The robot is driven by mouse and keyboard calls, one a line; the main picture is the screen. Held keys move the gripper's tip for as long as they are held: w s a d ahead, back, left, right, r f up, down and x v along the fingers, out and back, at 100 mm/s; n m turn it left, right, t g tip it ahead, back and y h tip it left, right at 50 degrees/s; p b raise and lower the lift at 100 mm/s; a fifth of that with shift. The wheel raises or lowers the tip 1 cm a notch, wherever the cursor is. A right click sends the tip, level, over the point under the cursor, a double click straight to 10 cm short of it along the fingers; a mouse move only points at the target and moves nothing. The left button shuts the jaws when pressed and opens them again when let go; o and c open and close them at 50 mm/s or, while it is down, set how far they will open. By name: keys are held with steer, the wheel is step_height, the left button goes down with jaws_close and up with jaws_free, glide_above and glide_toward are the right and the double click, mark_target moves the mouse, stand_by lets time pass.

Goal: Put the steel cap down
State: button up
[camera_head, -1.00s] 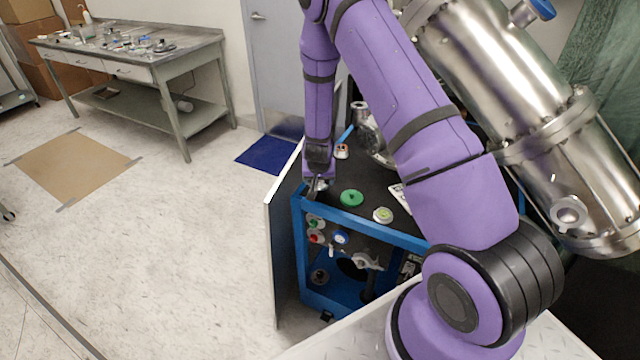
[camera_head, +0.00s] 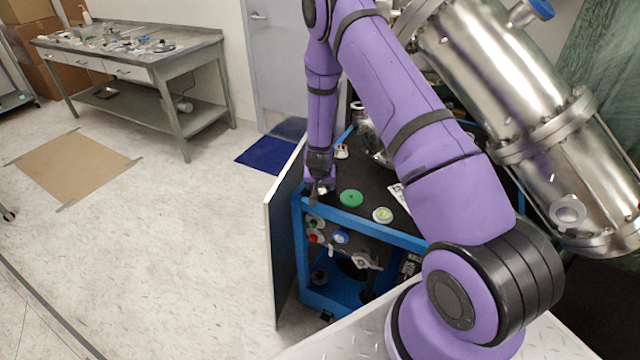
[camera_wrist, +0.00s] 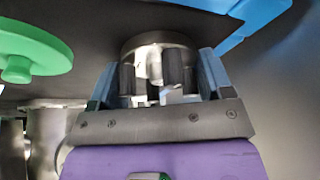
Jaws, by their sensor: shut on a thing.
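My gripper (camera_head: 317,193) is at the front left corner of the black top of the blue-framed cart (camera_head: 370,228). In the wrist view my gripper (camera_wrist: 158,78) is shut on the steel cap (camera_wrist: 150,62), a shiny round piece with a dark rim, between the two fingers. The cap is close to the black top; I cannot tell whether it touches it. In the head view the cap is mostly hidden by the gripper.
A green disc (camera_head: 351,198) lies on the top just right of my gripper; it also shows in the wrist view (camera_wrist: 38,48). A pale round cap (camera_head: 382,214) lies further right. A white side panel (camera_head: 283,215) stands left of the cart. A large steel cylinder (camera_head: 510,90) leans at the right.

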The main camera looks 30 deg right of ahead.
steer(key=shift+s+f, duration=0.1)
steer(key=shift+f, duration=0.2)
